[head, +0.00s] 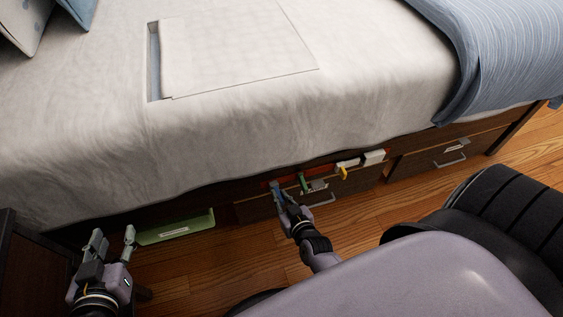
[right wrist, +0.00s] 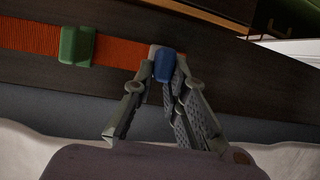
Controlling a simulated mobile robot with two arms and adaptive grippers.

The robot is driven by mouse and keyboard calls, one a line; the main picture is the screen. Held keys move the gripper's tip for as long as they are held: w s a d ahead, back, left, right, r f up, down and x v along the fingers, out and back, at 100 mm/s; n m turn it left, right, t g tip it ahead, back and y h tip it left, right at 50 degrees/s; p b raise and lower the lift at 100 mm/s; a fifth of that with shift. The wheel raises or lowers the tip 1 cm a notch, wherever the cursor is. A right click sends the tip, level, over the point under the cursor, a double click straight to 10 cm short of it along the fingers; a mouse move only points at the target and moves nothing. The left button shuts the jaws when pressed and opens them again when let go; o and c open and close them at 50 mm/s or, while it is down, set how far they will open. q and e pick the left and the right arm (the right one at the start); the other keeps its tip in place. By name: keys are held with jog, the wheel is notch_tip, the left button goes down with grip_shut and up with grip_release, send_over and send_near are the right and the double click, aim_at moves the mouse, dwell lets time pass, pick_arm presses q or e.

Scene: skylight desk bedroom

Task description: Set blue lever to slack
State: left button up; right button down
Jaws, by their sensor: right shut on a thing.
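The blue lever (head: 276,186) sits at the left end of a row of levers on the bed's dark side board. In the right wrist view the blue lever (right wrist: 164,66) is on a grey mount at the end of an orange strap (right wrist: 110,52). My right gripper (head: 284,196) is at the blue lever; in its wrist view the fingertips (right wrist: 165,80) are shut on it, one on each side. The lever's lower part is hidden between the fingers. My left gripper (head: 113,240) is open and empty at the lower left, away from the levers.
A green lever (head: 303,182) and a yellow lever (head: 343,172) stand right of the blue one. The green lever (right wrist: 77,45) is on the strap. Below are drawers with metal handles (head: 450,162). A green tray (head: 176,229) lies at left. The bed (head: 260,115) overhangs the board.

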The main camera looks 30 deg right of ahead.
dwell(0.3)
jog(key=c, duration=1.9)
grip_release()
jog(key=shift+s, duration=0.1)
jog(key=v, duration=1.2)
